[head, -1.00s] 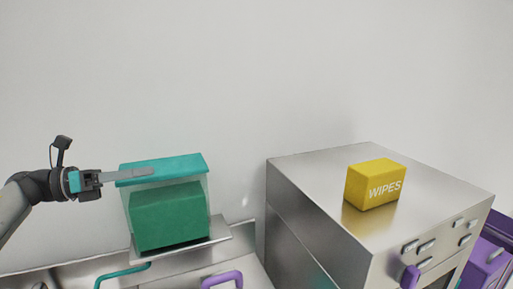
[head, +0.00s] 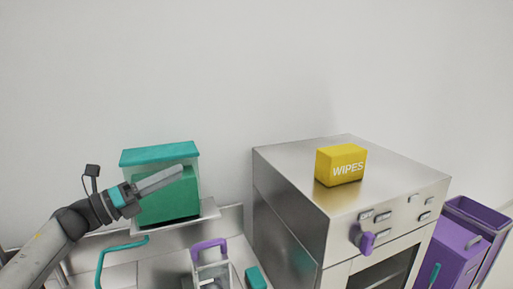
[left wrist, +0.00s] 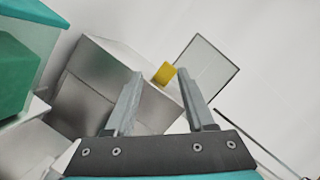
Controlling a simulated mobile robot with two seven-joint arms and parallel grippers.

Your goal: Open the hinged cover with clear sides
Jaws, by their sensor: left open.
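The hinged cover (head: 160,154) has a teal top and clear sides. It is shut over a green block (head: 165,209) on a metal ledge at the back left. Part of it shows at the left edge of the left wrist view (left wrist: 40,22). My left gripper (head: 181,171) is in front of the cover, below its top, with the fingers pointing right and slightly up. In the left wrist view its fingers (left wrist: 161,78) are apart with nothing between them. I cannot tell whether it touches the clear side. My right gripper is not in view.
A metal oven (head: 290,190) stands to the right with a yellow wipes box (head: 341,165) on top. A teal handle (head: 121,247) and a purple handle (head: 209,243) stand below the ledge. A purple bin (head: 455,255) is at the far right.

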